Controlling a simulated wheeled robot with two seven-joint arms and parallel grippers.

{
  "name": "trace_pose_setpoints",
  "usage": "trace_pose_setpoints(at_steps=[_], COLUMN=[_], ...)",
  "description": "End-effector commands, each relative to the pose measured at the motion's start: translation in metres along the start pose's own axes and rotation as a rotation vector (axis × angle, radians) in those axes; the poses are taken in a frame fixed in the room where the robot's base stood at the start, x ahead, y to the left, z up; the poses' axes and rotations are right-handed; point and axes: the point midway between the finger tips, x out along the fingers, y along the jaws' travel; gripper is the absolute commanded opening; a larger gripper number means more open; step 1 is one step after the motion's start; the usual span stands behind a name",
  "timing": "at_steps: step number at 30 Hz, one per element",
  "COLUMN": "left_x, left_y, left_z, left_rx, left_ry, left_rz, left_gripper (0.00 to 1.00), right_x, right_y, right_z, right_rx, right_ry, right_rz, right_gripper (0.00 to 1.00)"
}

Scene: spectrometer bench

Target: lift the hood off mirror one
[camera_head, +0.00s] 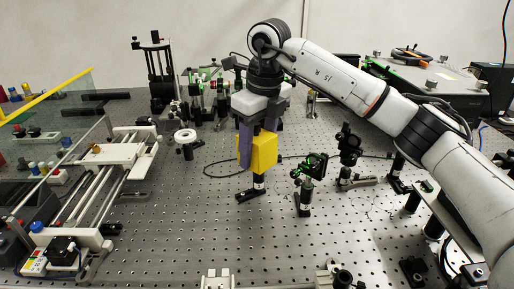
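The yellow hood (264,152) is a boxy cover near the middle of the bench, over the top of a dark post mount (258,184). The mirror itself is hidden inside it. My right gripper (258,145) points down at the hood from above. One purple-grey finger lies across the hood's near left side, and the other is mostly hidden behind it. The fingers are around the hood, but I cannot tell whether they press on it. The post's foot rests on the bench. My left gripper is out of view.
A bare mirror mount (308,168) stands close to the right of the hood, with another mount (347,145) beyond. A round white-topped part (185,137) stands to the left. A rail stage (120,153) fills the left side.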

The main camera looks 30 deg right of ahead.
Motion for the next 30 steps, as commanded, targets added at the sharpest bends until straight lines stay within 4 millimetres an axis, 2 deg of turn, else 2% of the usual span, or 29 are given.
trace_pose_setpoints(at_steps=[8,30], left_x=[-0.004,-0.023], left_y=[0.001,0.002], left_z=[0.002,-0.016], left_rx=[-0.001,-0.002], left_ry=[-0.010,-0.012], left_rz=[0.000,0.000], left_gripper=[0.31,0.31], right_x=[-0.005,-0.035], right_y=[0.000,0.000], right_z=[0.001,0.006], right_rx=[0.000,0.000], right_ry=[-0.001,-0.001], right_rz=[0.000,0.000], right_gripper=[0.27,0.27])
